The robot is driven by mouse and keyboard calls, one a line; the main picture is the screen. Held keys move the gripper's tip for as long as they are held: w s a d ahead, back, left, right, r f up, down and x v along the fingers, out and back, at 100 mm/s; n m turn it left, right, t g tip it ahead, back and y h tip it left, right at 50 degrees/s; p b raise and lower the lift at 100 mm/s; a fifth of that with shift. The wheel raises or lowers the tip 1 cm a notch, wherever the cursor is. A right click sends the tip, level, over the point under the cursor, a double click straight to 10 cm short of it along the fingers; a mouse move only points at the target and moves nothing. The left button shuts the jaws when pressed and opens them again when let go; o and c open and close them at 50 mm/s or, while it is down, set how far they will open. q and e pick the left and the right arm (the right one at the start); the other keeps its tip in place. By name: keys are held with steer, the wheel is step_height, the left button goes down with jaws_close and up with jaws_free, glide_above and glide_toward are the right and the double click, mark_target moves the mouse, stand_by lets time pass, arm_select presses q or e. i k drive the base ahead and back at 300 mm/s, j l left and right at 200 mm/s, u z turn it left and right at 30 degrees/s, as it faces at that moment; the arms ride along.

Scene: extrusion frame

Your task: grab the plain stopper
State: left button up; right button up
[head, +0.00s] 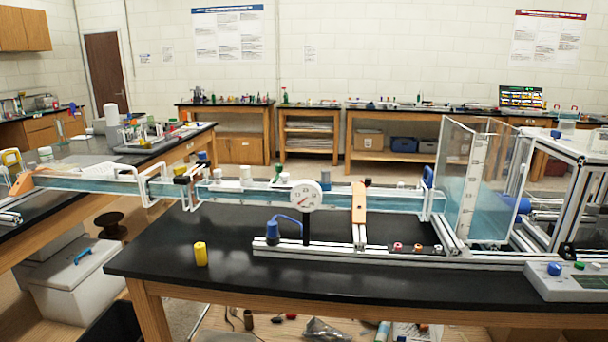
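Neither of my grippers is in view. Several small stopper-like pieces sit in a row on a dark strip on the front aluminium rail; two have red tops, one at the left (397,247) and one in the middle (418,247). A darker piece (437,249) stands at the right end of the row. They are too small for me to tell which is the plain stopper. A yellow cylinder (201,254) stands upright alone on the black bench top, left of the rail.
The black bench (180,270) has free room around the yellow cylinder. A long clear water channel (330,198) with a round dial gauge (306,195) runs behind the rail. A clear tank (470,190) and an extrusion frame (560,160) stand at right. A control box (570,282) is front right.

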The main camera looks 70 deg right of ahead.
mark_target(245, 170)
steer(key=z, duration=1.75)
steer(key=i+l, duration=0.2)
steer(key=i+l+u, duration=0.5)
steer(key=l, duration=0.15)
steer(key=i+l+u, duration=0.2)
steer(key=l, duration=0.15)
steer(key=k, duration=0.1)
